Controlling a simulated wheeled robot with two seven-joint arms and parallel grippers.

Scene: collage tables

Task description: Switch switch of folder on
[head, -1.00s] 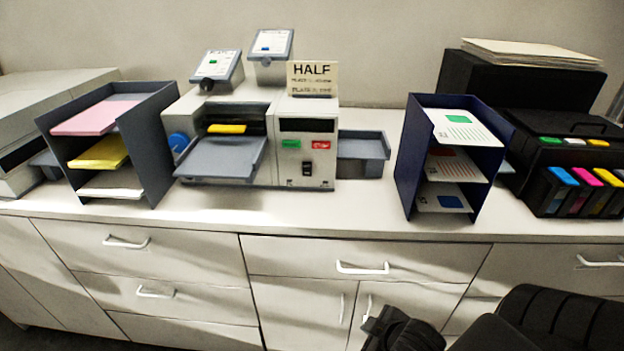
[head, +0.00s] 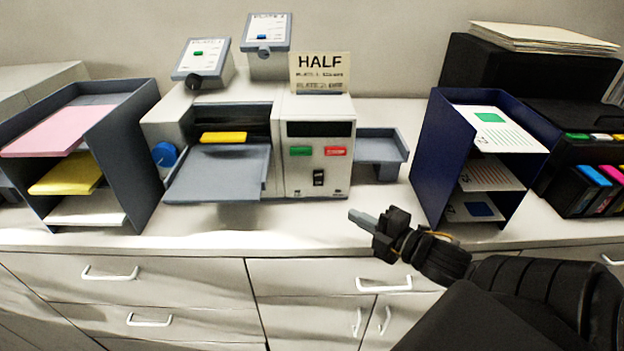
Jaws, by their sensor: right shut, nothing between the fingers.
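The folder (head: 296,185) is a grey and white machine on the counter, with a grey feed tray in front. Its front panel has a dark display, a green button (head: 300,151), a red button (head: 336,151) and, below them, a small black rocker switch (head: 319,178). I cannot tell the switch's position at this size. My right gripper (head: 362,219) is shut and empty. My left gripper is not in view.
A grey paper rack (head: 143,140) stands left of the folder. A dark blue rack (head: 427,150) with printed sheets stands to its right. A black printer with coloured cartridges (head: 594,175) is far right. A "HALF" sign (head: 320,73) stands on the folder. The counter front is clear.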

